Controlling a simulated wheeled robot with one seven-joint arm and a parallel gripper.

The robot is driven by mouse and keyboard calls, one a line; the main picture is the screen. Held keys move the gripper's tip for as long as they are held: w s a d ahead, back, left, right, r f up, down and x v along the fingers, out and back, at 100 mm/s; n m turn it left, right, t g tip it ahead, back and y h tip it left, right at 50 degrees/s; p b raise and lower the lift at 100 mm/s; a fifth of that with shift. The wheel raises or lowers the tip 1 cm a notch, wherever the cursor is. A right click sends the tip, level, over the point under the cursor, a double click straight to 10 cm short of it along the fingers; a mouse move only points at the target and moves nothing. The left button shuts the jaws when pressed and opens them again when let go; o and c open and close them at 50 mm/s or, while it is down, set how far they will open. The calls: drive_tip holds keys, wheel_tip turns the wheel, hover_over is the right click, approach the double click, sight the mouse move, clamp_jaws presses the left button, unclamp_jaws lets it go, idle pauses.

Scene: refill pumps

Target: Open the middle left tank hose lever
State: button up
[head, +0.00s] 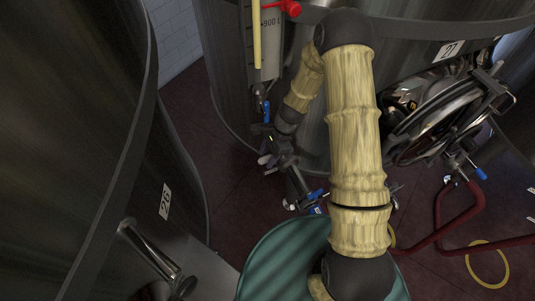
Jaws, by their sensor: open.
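My gripper (267,162) is in the middle of the head view, in front of the steel tank marked 27 (232,85), and it is open. It is small and dark here, and I see nothing between its fingers. A blue lever (266,110) sits just above it, below the tank's level gauge. Another blue lever (317,195) is lower down, to the right of the gripper, with more blue parts beside it. A further blue lever (480,174) is on a valve at the right. I cannot tell which is the middle left one, nor whether the gripper touches any.
A large steel tank marked 26 (100,110) fills the left. A round hatch (435,120) is at the right. Red hoses (460,222) and a yellow ring (487,264) lie on the dark red floor. A red handle (288,8) tops the gauge.

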drive_tip(key=shift+f, duration=0.1)
clamp_jaws()
